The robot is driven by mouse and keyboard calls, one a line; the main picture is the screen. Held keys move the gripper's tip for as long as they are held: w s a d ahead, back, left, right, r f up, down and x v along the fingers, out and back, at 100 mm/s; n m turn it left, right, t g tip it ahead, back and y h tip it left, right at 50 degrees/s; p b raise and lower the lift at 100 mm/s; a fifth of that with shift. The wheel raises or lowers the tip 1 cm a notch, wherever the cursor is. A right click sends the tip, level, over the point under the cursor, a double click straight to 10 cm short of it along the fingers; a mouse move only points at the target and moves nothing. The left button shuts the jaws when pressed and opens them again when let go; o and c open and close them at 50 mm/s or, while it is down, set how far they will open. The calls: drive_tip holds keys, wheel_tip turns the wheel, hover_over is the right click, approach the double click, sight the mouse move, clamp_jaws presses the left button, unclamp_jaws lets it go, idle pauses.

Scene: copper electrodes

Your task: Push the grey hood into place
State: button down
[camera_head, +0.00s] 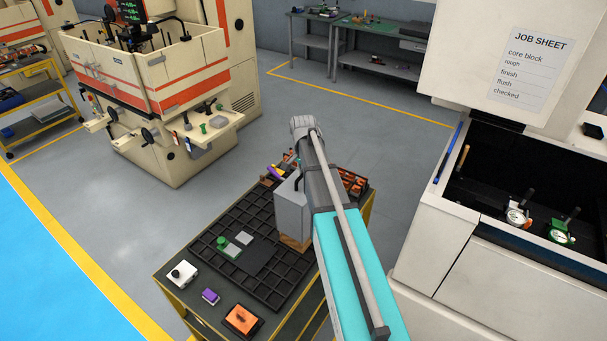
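A light grey box-shaped cover (289,212), which looks like the grey hood, stands upright on the cart next to my arm. A dark curved handle shows near its upper edge. A piece of wood (294,243) shows at its foot. My arm crosses in front of its right side, so that side and how it is seated are hidden. My arm runs up from the bottom edge to a rounded grey joint above the cart's far end. My gripper cannot be made out.
The cart has a black gridded tray (205,259) with a green-topped part (228,246) on it. A white box (182,274), a purple block (210,296) and an orange-topped block (241,320) lie along its near edge. A cream machine (448,235) stands close on the right.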

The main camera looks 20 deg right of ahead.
drive_tip(key=shift+f+b, duration=0.75)
drive_tip(key=shift+f, duration=0.05)
drive_tip(key=c, duration=0.6)
unclamp_jaws()
drive_tip(key=shift+a, duration=0.1)
drive_tip(key=s+a+n, duration=1.1)
drive_tip(key=s+a, duration=0.5)
drive_tip(key=s, duration=0.1)
drive_tip(key=s+f+b, duration=0.1)
drive_tip(key=f+b, duration=1)
drive_tip(key=s+f+b, duration=0.1)
drive_tip(key=f+b, duration=0.4)
drive_tip(key=shift+s+d+f, duration=0.1)
drive_tip(key=shift+s+f, duration=0.05)
drive_tip(key=shift+s, duration=0.15)
